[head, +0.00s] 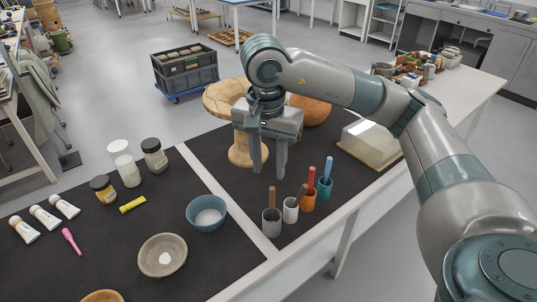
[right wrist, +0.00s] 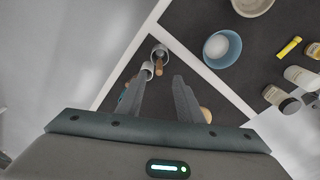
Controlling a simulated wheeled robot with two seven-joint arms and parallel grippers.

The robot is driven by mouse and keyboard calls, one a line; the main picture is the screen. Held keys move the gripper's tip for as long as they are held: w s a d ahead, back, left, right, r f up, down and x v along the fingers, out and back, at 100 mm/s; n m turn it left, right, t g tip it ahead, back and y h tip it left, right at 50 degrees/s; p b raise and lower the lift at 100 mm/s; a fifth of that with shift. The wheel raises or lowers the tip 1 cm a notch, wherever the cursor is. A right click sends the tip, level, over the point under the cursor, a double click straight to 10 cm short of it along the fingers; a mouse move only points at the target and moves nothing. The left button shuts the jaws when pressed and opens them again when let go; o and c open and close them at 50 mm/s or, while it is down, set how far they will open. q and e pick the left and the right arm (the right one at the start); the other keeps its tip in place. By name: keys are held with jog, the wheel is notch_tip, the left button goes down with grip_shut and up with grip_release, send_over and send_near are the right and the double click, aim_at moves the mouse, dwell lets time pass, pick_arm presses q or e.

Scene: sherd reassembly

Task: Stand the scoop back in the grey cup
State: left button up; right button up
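The grey cup (head: 271,228) stands upright on the dark mat near the table's front edge. A brown wooden handle (head: 272,197), which looks like the scoop's, stands up out of it; its lower end is hidden inside. My right gripper (head: 268,172) is open and empty, fingers pointing down, above and behind the cup, apart from the handle. In the right wrist view, the grey cup (right wrist: 161,50) and handle (right wrist: 159,70) show just beyond the gap between the open fingers (right wrist: 160,80). My left gripper is not in view.
White (head: 290,213), orange (head: 308,202) and teal (head: 325,191) cups with tools stand in a row beside the grey cup. A blue bowl (head: 207,225) is to the left.

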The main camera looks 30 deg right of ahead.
jog(key=shift+r, duration=1.35)
jog(key=shift+a, duration=0.1)
